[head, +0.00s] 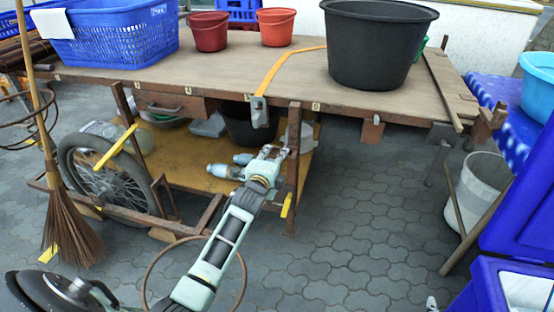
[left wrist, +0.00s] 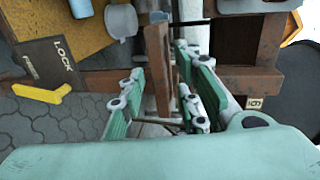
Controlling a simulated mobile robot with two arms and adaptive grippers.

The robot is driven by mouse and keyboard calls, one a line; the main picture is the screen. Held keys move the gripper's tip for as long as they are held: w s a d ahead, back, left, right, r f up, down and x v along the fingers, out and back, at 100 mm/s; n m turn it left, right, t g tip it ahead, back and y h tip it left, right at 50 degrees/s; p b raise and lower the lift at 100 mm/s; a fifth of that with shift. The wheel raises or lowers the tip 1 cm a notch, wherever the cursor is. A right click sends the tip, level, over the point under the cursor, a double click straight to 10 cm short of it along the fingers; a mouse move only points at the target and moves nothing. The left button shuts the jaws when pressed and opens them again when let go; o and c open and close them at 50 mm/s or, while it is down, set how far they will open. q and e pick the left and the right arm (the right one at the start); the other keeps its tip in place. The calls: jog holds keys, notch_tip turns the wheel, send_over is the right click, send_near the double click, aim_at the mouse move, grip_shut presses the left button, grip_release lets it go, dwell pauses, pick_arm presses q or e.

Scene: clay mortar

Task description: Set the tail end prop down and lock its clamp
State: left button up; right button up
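A brown post (head: 293,175) stands under the front edge of the cart; I take it for the tail end prop. It also shows in the left wrist view (left wrist: 157,65). A yellow handle (head: 287,204) sits low on it; I take it for the clamp lever. In the left wrist view the yellow handle (left wrist: 42,93) lies beside a dark plate (left wrist: 55,62) marked LOCK and FREE, nearer the FREE word. My left gripper (head: 280,150) is open, with its fingers (left wrist: 160,100) on both sides of the post, gaps showing. Whether the post's foot touches the ground is unclear.
The cart top (head: 240,75) carries a blue basket (head: 120,35), two red buckets and a black tub (head: 375,45). A spoked wheel (head: 105,180) and a broom (head: 70,225) stand left. A white bucket (head: 480,190) stands right. Paving (head: 370,240) in front is clear.

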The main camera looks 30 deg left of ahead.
pick_arm(q)
jog(key=shift+b+x, duration=0.3)
jog(key=shift+x, duration=0.85)
pick_arm(e)
jog(key=shift+w+a+r+t+y, duration=0.1)
jog(key=shift+w+a+r+t, duration=0.2)
jog(key=shift+r, duration=0.35)
jog(key=shift+w+a+r+t+y, duration=0.1)
jog(key=shift+w+r+t, duration=0.35)
jog(key=shift+r, duration=0.25)
jog(key=shift+w+a+r+t+y, duration=0.15)
jog(key=shift+w+r+t, duration=0.2)
jog(key=shift+r, duration=0.3)
pick_arm(q)
grip_shut()
jog(key=shift+f, duration=0.1)
pick_arm(e)
jog(key=shift+f, duration=0.1)
